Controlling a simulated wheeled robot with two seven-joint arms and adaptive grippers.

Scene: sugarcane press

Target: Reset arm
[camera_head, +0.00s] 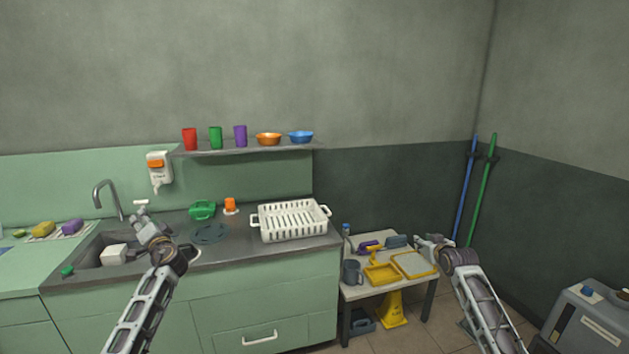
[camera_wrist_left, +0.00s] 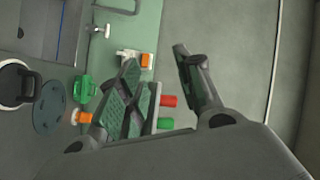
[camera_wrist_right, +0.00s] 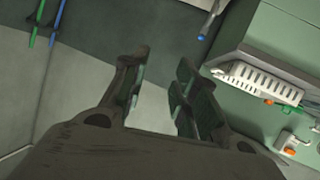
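My left gripper (camera_head: 141,207) is raised in front of the sink and counter in the head view. In the left wrist view its fingers (camera_wrist_left: 155,58) stand apart with nothing between them. My right gripper (camera_head: 420,241) is in front of the small side table in the head view, small and partly blended with the things behind it. In the right wrist view its fingers (camera_wrist_right: 162,60) are apart and empty, with wall and floor behind them.
The counter holds a sink (camera_head: 88,257), a white dish rack (camera_head: 291,221) and a green container (camera_head: 202,210). A shelf (camera_head: 215,151) carries cups and bowls. The side table (camera_head: 358,291) holds a grey mug (camera_head: 351,271) and yellow trays. A grey machine (camera_head: 590,325) stands far right.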

